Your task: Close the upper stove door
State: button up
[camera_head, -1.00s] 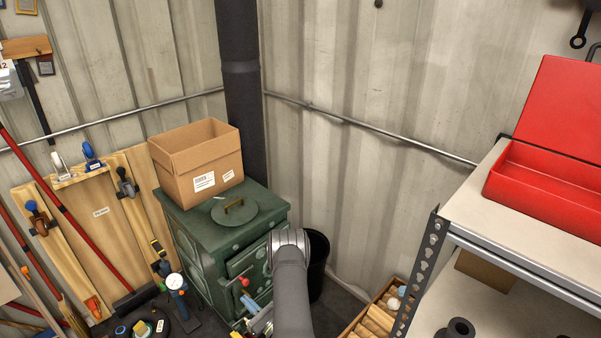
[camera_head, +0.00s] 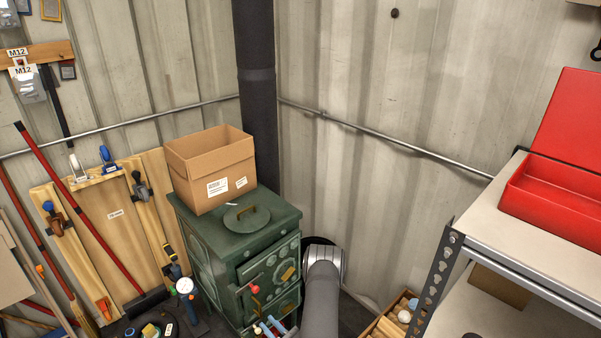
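The green stove (camera_head: 205,240) stands in the corner with a round lid (camera_head: 247,218) on its top. Its upper door (camera_head: 272,268) is on the front face, seen at a steep angle from above, with a red knob (camera_head: 253,289) at its left side and a brass-coloured plate on it. A dark line runs along the door's top and left edges; I cannot tell how far it stands open. A lower door shows partly beneath it. My grey arm link rises from the bottom edge just right of the stove, apart from the door in the picture. My gripper is not in view.
A cardboard box (camera_head: 211,172) sits on the stove top. A black bin (camera_head: 317,241) stands behind my arm. Colourful tool handles (camera_head: 270,327) are low in front of the stove. Metal shelving with a red toolbox (camera_head: 555,205) is at right; boards and long-handled tools lean at left.

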jog(key=o, duration=0.3)
jog(key=shift+o, duration=0.5)
jog(key=shift+d+r, duration=0.15)
jog(key=g+h, duration=0.2)
send_near(257, 291)
jog(key=x, duration=0.8)
jog(key=shift+w, duration=0.15)
grip_shut()
